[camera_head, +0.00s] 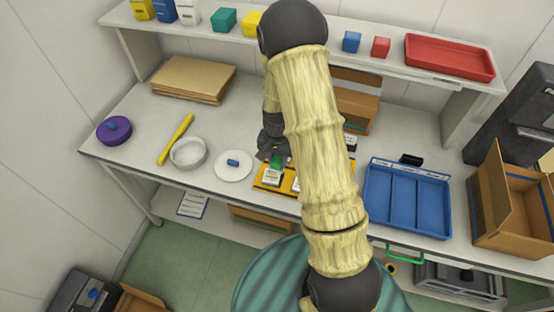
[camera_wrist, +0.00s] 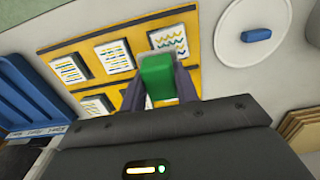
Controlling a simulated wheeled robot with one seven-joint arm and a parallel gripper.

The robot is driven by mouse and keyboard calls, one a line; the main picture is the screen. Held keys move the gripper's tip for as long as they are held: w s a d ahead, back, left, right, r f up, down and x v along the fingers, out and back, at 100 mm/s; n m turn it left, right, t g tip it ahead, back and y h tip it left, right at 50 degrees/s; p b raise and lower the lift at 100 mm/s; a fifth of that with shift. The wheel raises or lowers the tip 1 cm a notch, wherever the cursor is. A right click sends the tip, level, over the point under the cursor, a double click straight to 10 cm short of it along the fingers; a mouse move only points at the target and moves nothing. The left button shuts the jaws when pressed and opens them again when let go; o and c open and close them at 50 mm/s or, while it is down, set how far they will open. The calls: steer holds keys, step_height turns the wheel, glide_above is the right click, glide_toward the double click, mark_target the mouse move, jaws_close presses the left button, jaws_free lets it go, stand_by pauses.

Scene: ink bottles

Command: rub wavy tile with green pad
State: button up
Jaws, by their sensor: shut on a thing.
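My gripper (camera_wrist: 160,72) is shut on the green pad (camera_wrist: 158,80), which also shows in the head view (camera_head: 277,160). The pad's far end overlaps the lower edge of a white tile (camera_wrist: 168,40) with coloured wavy-looking lines. I cannot tell whether it touches. This tile lies at the end of the yellow board (camera_wrist: 205,65) nearest the white disc. A second patterned tile (camera_wrist: 114,56) lies beside it, and a third tile (camera_wrist: 70,68) shows fine lines. In the head view my arm hides much of the yellow board (camera_head: 262,187).
A white round plate (camera_head: 233,177) with a blue piece (camera_head: 233,162) stands left of the board. A blue compartment tray (camera_head: 407,232) is to the right. A white bowl (camera_head: 189,153), yellow stick (camera_head: 177,138) and purple round thing (camera_head: 114,131) are farther left. A shelf (camera_head: 225,35) runs behind.

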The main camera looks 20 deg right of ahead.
steer(key=shift+r+p, duration=0.35)
steer(key=shift+r, duration=0.45)
steer(key=shift+f, duration=0.1)
